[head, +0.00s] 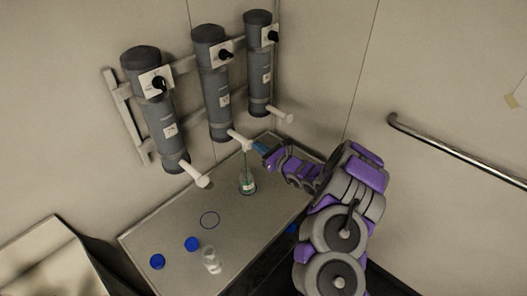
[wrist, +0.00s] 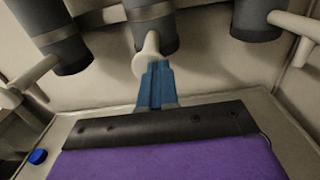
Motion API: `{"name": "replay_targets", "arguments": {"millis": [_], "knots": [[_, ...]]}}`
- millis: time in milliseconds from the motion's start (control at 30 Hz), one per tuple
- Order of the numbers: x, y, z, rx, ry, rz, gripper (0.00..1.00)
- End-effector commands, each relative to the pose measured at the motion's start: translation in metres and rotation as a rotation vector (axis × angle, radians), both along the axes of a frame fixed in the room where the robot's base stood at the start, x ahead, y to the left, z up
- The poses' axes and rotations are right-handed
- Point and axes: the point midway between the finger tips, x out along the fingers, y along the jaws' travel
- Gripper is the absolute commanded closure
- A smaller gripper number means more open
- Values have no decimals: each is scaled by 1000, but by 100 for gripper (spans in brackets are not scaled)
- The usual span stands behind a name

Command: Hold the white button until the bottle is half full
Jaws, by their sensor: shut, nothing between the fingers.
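The middle grey cylinder (head: 214,85) on the wall has a white spout with a white button-like end (head: 245,144); that end also shows in the wrist view (wrist: 147,58). My gripper (head: 260,148) is shut and empty, its blue fingertips (wrist: 158,70) at the white end, seemingly touching it. The clear bottle (head: 248,186) stands upright on the table below this spout. A thin greenish line runs between spout and bottle; I cannot tell whether it is liquid or the bottle's neck. Some green shows in the bottle, but its level is too small to read.
Two similar cylinders (head: 160,112) (head: 259,65) with white spouts flank the middle one. On the table (head: 160,230) are two blue caps (head: 157,261) (head: 192,244), a blue ring mark (head: 210,220) and a clear container (head: 211,262). A metal rail (head: 450,150) runs along the right wall.

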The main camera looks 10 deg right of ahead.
Motion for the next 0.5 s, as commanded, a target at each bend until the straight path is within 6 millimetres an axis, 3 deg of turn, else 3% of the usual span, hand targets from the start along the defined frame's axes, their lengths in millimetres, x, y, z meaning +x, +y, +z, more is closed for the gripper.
{"name": "replay_targets", "arguments": {"millis": [500], "knots": [[5, 10, 8, -2, -14, 2, 100]]}}
